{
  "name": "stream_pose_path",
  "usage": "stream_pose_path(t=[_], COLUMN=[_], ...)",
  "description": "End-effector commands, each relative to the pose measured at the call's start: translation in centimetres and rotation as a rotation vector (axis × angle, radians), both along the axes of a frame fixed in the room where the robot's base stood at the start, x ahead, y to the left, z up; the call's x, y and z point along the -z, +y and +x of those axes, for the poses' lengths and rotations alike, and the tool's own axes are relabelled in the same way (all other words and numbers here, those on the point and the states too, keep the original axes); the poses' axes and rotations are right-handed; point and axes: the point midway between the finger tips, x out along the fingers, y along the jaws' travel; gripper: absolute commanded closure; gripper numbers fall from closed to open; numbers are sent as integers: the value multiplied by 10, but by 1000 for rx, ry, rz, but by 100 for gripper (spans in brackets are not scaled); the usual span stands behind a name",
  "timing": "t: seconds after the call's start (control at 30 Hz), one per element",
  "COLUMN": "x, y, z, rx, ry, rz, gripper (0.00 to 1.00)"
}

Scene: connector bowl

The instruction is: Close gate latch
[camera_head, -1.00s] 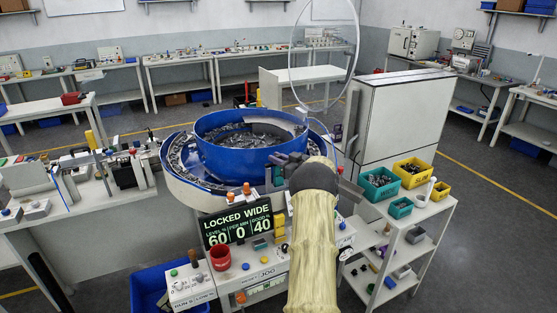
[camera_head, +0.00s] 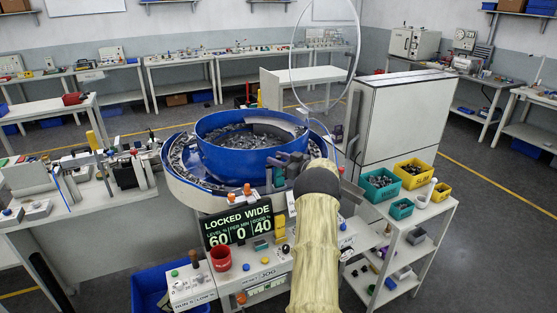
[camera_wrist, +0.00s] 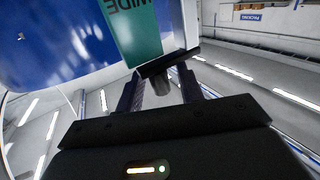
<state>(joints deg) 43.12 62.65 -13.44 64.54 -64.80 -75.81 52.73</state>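The blue feeder bowl (camera_head: 238,155) holds many small metal parts. My gripper (camera_head: 287,167) is at the bowl's right front edge, partly hidden by my own wrist. In the wrist view its two dark fingers (camera_wrist: 161,92) stand apart. I cannot tell for sure whether the knob is the gate latch. The display (camera_head: 238,224) reads "LOCKED WIDE", 60, 0, 40.
A control box (camera_head: 190,285) with knobs and a red cup (camera_head: 220,258) stand in front of the bowl. A grey cabinet (camera_head: 400,125) is behind right. Yellow bins (camera_head: 413,173) and teal bins (camera_head: 380,184) sit on the right-hand shelf. A clear hoop rises behind the bowl.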

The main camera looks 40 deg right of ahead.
Motion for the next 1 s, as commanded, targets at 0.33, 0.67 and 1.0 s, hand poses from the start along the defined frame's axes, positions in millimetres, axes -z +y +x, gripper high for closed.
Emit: stream_pose_path(t=[0.33, 0.67, 1.0], x=[2, 3, 3], y=[-7, -23, -39], z=[-22, -85, -149], rx=[3, 4, 3], ry=[1, 1, 1], rz=[0, 0, 0], gripper=[63, 63, 63])
